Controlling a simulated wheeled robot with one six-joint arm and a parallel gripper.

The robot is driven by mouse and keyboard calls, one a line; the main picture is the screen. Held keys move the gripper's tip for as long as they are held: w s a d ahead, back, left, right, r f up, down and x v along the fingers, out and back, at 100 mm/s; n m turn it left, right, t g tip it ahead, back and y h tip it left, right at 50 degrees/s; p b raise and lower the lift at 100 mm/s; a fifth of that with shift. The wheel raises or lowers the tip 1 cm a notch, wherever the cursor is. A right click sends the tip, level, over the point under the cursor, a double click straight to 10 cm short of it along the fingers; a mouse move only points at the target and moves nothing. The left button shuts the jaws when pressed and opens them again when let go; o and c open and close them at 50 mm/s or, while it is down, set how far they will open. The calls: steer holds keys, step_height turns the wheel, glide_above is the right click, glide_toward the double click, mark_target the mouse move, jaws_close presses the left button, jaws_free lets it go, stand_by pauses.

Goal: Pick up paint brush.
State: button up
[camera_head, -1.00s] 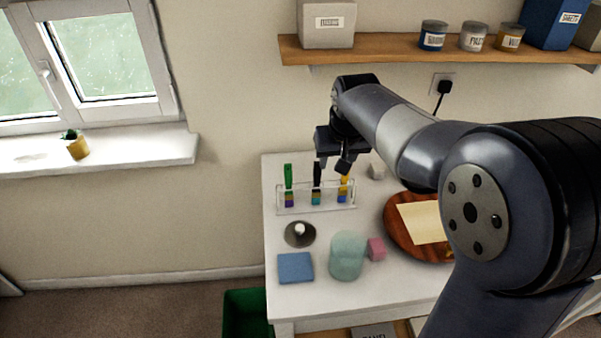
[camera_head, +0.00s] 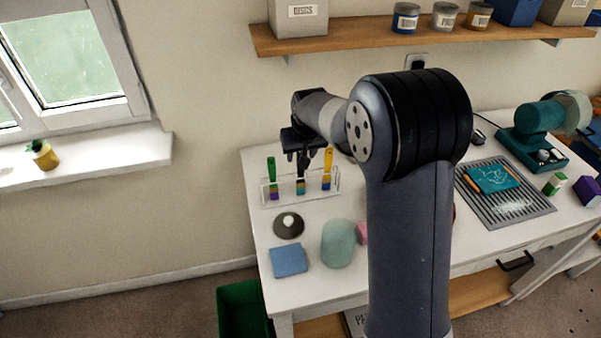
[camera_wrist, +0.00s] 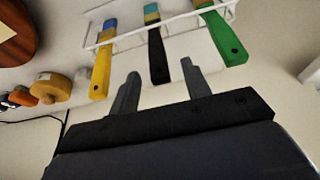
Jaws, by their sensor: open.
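Three paint brushes hang in a clear rack (camera_head: 312,193) at the back left of the table: a green-handled brush (camera_head: 271,167), a black-handled brush (camera_wrist: 157,55) and a yellow-handled brush (camera_head: 328,160). In the wrist view the yellow-handled brush (camera_wrist: 102,70) is left of the black one and the green-handled brush (camera_wrist: 226,42) is right of it. My gripper (camera_head: 300,160) is over the rack's middle. In the wrist view my gripper (camera_wrist: 160,85) has its fingers apart, with the black handle's end between and just beyond the tips. I cannot tell if they touch.
A green cup (camera_head: 338,244), a blue sponge-like block (camera_head: 289,261) and a grey disc (camera_head: 288,226) with a white top stand in front of the rack. A shelf (camera_head: 400,40) runs above. A grey ridged mat (camera_head: 520,208) lies on the right.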

steer(key=shift+x, duration=0.9)
jaws_close()
